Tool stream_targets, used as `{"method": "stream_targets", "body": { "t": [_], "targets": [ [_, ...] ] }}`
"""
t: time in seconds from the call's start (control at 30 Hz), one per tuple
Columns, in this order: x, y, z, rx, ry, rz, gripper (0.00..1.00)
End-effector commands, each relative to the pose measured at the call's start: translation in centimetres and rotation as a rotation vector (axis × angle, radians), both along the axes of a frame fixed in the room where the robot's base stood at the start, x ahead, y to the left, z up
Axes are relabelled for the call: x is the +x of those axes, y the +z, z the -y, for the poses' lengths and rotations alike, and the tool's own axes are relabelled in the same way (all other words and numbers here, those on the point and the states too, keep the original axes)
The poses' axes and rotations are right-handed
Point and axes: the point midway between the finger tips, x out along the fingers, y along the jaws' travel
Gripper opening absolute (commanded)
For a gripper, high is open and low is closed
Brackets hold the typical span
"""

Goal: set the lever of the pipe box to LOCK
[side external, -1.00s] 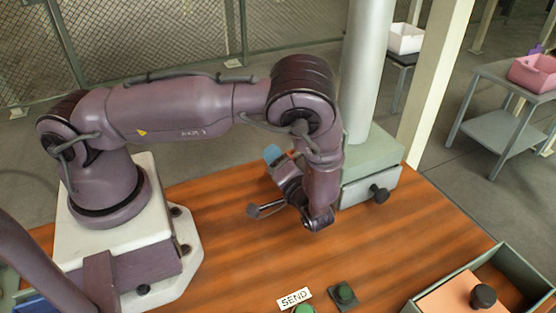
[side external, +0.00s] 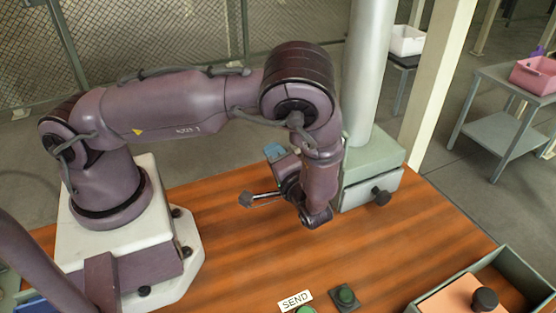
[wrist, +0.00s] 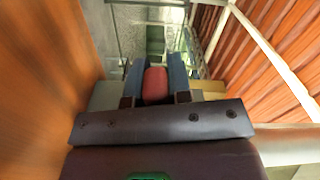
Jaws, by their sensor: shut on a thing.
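The pipe box (side external: 372,160) is the grey-green box at the foot of the thick grey pipe (side external: 368,70), at the table's back edge. My gripper (wrist: 154,82) is shut on a red knob (wrist: 155,87), which I take to be the lever's handle; it sits between the two blue-grey fingers in the wrist view. In the side external view my gripper (side external: 276,152) is at the left of the box, its fingers pointing away from the camera. My arm hides the lever there, and its LOCK marking is not readable.
A black knob (side external: 381,197) sticks out of the box's front. A grey-green tray (side external: 511,262) with an orange block (side external: 455,295) stands at front right. The middle of the table is clear.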

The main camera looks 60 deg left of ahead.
Motion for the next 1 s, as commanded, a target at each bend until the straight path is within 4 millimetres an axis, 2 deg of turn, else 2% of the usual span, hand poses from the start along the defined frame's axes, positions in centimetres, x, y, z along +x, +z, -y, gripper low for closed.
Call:
{"method": "stream_targets", "body": {
  "t": [0.6,1.0],
  "targets": [
    [0.1,5.1,0.1,-0.002,-0.001,-0.554,0.00],
    [0.8,6.7,0.2,0.000,-0.001,-0.758,0.00]
  ]
}}
